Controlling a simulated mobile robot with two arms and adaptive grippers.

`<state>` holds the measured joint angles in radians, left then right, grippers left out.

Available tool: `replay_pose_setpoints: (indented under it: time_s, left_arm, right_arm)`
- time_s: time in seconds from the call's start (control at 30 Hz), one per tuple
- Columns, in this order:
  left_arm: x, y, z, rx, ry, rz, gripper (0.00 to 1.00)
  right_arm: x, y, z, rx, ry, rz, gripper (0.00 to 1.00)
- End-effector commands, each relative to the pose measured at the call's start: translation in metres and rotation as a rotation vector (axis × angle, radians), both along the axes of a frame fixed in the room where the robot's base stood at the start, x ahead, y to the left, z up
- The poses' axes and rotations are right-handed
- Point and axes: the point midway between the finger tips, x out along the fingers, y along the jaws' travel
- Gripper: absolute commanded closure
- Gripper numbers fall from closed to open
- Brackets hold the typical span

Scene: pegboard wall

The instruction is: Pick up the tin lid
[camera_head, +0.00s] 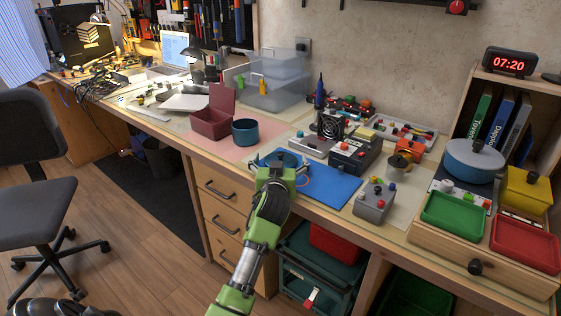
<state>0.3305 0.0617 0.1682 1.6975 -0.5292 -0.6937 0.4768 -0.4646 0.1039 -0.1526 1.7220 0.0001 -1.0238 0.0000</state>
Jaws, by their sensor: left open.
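The tin lid, as far as I can tell, is the round blue piece (284,158) near the front edge of the workbench, left of a blue mat (328,184). My left gripper (280,163) reaches over the bench edge from the front, with its open fingers around or just above the lid. The gripper body hides the lid's near side, and I cannot tell whether the fingers touch it. An open, dark blue round tin (245,133) stands behind and to the left. My right gripper is not seen.
A dark red box with a raised lid (211,118) stands left of the tin.

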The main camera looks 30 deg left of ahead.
Motion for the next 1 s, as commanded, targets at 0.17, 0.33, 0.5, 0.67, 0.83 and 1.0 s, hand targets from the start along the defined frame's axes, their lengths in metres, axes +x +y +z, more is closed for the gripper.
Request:
replay_pose_setpoints:
  time_s: [0.17, 0.33, 0.5, 0.67, 0.83, 1.0]
  left_arm:
    - [0.0144, 0.0068, -0.0028, 0.0, 0.0, -0.002, 0.11]
    - [0.0159, 0.0077, -0.0026, 0.0, 0.0, -0.002, 0.11]
    - [0.0157, 0.0076, -0.0026, 0.0, 0.0, -0.002, 0.3]
    - [0.0156, 0.0075, -0.0028, 0.0, 0.0, -0.002, 0.48]
    - [0.0155, 0.0075, -0.0027, 0.0, 0.0, -0.002, 0.48]
    - [0.0157, 0.0076, 0.0029, -0.001, -0.002, -0.002, 0.48]
  right_arm:
    - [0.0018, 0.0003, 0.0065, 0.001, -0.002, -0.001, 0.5]
    - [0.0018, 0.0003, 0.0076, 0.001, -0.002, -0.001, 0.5]
    - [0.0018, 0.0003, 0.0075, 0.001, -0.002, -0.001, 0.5]
    - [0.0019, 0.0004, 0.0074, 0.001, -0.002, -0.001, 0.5]
    - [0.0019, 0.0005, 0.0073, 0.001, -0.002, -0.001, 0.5]
    - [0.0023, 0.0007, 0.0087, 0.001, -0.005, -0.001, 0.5]
